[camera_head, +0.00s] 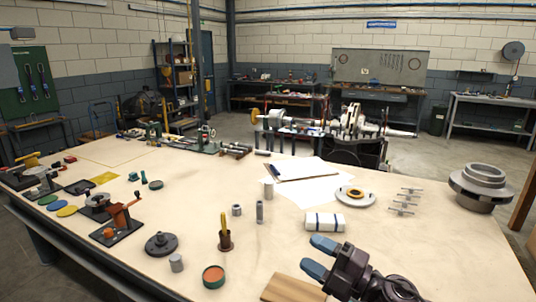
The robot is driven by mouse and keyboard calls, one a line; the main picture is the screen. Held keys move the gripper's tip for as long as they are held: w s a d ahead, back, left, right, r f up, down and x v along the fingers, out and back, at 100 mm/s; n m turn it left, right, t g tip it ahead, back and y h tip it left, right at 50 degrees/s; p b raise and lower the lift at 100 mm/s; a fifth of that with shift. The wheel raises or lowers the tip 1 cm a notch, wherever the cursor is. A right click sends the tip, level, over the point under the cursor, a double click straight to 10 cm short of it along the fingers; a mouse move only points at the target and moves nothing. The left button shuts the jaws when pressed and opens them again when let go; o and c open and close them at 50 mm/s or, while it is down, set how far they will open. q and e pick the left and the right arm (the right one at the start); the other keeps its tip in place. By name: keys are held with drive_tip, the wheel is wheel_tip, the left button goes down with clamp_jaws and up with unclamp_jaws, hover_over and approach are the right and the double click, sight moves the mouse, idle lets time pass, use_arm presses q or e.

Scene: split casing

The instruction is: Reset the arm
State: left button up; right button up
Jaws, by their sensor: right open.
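My right gripper (318,257) reaches in from the bottom right, low over the front of the workbench. Its two blue-tipped fingers are apart, with nothing visible between them. The fingers point left, just in front of a white roll with dark bands (324,222) on the bench. A wooden board (292,289) lies at the front edge, just below and left of the gripper. My left gripper and arm do not show.
The bench right of the gripper is mostly clear.

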drive_tip(key=s+d+f+m+t+h, duration=0.2)
drive_tip(key=d+f+m+t+h, duration=0.4)
drive_tip(key=d+f+m+h, duration=0.9)
drive_tip(key=s+d+f+m+g+h, duration=0.1)
drive_tip(key=s+f+m+g, duration=0.1)
drive_tip(key=s+f+m, duration=0.3)
drive_tip(key=s+d+f+m+g+h, duration=0.1)
drive_tip(key=s+d+f+m+g, duration=0.1)
drive_tip(key=s+f+m, duration=0.3)
drive_tip(key=s+f+g, duration=0.1)
drive_tip(key=s+f, duration=0.3)
drive_tip(key=s, duration=0.5)
drive_tip(key=shift+s+f+m, duration=0.3)
drive_tip(key=shift+m, duration=0.1)
